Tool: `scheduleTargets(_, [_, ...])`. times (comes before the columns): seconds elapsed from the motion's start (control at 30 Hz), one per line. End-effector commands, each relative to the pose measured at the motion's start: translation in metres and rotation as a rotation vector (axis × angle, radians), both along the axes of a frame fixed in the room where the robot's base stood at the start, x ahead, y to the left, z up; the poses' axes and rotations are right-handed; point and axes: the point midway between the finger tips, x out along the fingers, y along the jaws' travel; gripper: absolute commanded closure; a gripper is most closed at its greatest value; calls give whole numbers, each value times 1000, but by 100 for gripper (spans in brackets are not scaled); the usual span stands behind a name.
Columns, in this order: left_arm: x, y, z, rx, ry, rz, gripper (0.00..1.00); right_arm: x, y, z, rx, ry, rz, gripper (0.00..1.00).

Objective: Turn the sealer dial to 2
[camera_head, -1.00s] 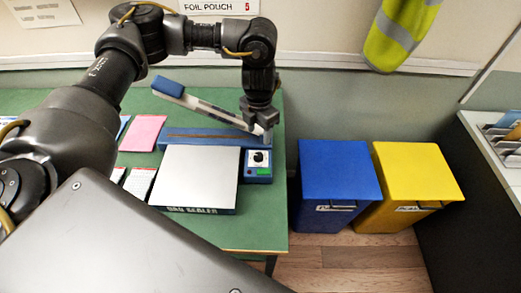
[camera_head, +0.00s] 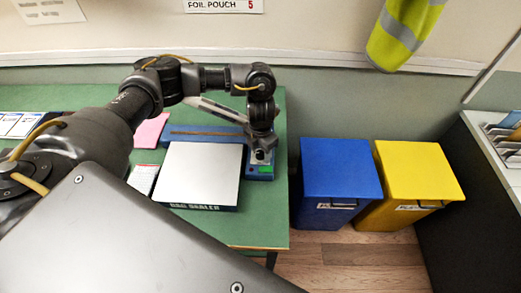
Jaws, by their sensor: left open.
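The bag sealer stands on the green table, with a white flat top (camera_head: 200,172), a blue body and a raised arm (camera_head: 214,109) tilted up at the back. Its small blue control panel (camera_head: 262,176) is at the right end, with a green display (camera_head: 265,169) just showing. My left gripper (camera_head: 261,155) points down over this panel, open, right at the dial. The gripper covers most or all of the dial, so its setting cannot be read. Whether the fingers touch the dial is unclear. My right gripper is not in view.
A pink sheet (camera_head: 151,131) and printed cards (camera_head: 143,178) lie left of the sealer. A blue bin (camera_head: 340,168) and a yellow bin (camera_head: 415,170) stand on the floor right of the green table (camera_head: 235,228). A dark cabinet is at the far right.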

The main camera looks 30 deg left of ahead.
Motion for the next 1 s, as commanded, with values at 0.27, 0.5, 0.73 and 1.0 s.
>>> scheduleTargets(0.27, [0, 0, 0, 0, 0, 0, 62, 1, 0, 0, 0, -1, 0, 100])
scheduleTargets(0.5, [0, 0, 0, 0, 0, 0, 92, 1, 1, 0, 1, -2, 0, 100])
scheduleTargets(0.73, [0, 0, -1, 0, 0, -29, 92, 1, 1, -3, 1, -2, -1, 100])
scheduleTargets(1.0, [0, 0, -3, 0, -1, -178, 92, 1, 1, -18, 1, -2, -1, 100])
